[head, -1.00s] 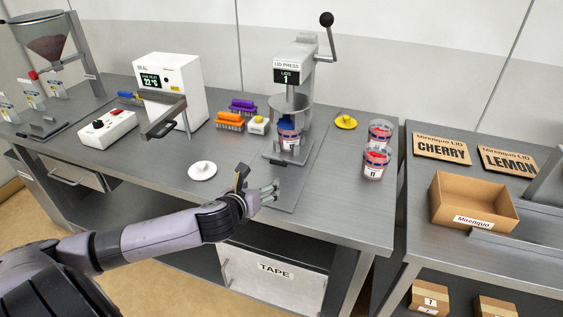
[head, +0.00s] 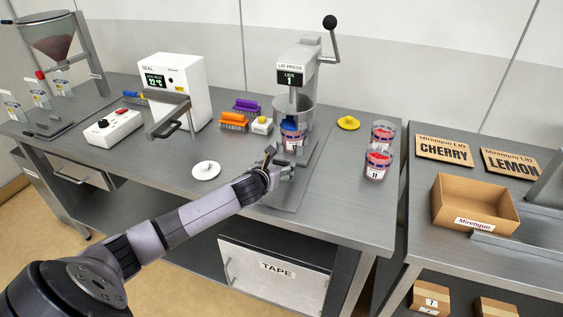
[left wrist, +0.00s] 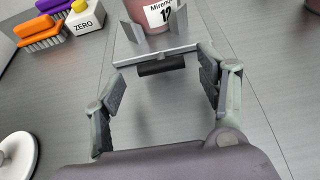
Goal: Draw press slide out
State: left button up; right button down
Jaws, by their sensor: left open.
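The lid press (head: 306,75) stands at the back of the steel table, its display reading LIDS 1. A cup with a blue lid (head: 292,138) sits under the press head; its label shows 12 in the left wrist view (left wrist: 160,14). The cup stands on the press slide, a grey plate (left wrist: 150,53) with a dark handle bar (left wrist: 161,66) at its front edge. My left gripper (head: 280,163) is open and empty, just in front of the slide. In the left wrist view its fingers (left wrist: 163,88) are spread, with the handle ahead between them and apart from both. My right gripper is not seen.
Two cups (head: 377,160) stand right of the press, near a yellow disc (head: 348,123). A white disc (head: 206,170) lies left of my arm. Brushes (head: 234,121) and a ZERO block (head: 262,125) stand left of the press. The table in front of the slide is clear.

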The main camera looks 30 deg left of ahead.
aim_at(281, 163)
pick_arm(q)
jog(key=shift+x, duration=2.3)
jog(key=shift+c, duration=0.6)
grip_shut()
